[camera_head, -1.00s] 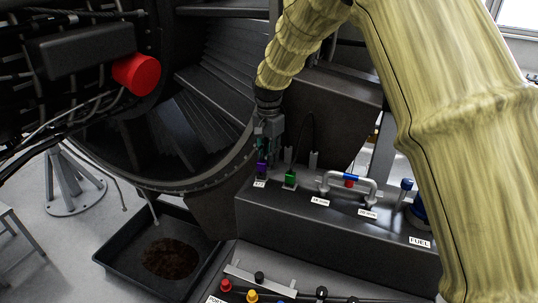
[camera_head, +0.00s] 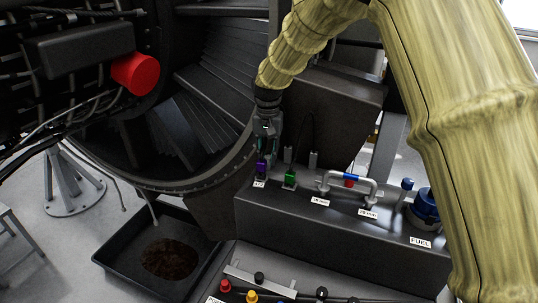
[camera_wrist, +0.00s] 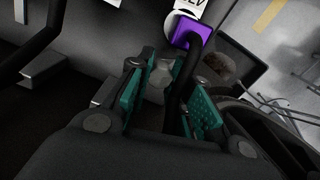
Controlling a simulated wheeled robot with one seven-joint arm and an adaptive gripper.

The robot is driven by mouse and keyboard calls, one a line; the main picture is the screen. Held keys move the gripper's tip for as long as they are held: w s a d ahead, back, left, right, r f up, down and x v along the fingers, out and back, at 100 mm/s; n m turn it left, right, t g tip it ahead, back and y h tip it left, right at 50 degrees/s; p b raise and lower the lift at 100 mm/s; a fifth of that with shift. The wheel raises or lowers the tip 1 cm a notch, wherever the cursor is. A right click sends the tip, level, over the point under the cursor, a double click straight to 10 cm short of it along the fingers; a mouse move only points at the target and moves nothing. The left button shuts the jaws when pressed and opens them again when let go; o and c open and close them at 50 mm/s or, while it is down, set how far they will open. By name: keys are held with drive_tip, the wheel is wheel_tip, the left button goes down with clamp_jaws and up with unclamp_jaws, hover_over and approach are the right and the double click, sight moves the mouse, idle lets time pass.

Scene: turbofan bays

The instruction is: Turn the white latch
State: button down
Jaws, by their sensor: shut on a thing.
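My gripper (camera_head: 265,150) points down just above a purple plug (camera_head: 261,166) at the left end of the dark box. The wrist view shows teal finger pads on both sides of a black cable (camera_wrist: 192,75) that runs from the purple plug (camera_wrist: 190,32). The gripper is shut on what looks like this cable; the exact contact is hard to see. A pale grey piece (camera_wrist: 160,76) also shows between the fingers; I cannot tell what it is. I cannot make out a white latch in either view.
A green plug (camera_head: 290,178) stands to the right, then a grey pipe (camera_head: 372,191) with a blue band and a blue cap (camera_head: 425,206). A control panel with coloured knobs (camera_head: 251,296) is in front. A black tray (camera_head: 125,262) lies on the floor at left.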

sight(268, 157)
drive_tip(key=shift+s+f+n, duration=0.2)
drive_tip(key=shift+f+n, duration=0.05)
drive_tip(key=shift+n, duration=0.15)
drive_tip(key=c, duration=1.3)
unclamp_jaws()
drive_tip(key=shift+r, duration=0.1)
drive_tip(key=shift+o, duration=0.2)
drive_tip(key=shift+r, duration=0.1)
drive_tip(key=shift+w+r, duration=0.15)
drive_tip(key=shift+r, duration=0.3)
wheel_tip(268, 157, up, 11)
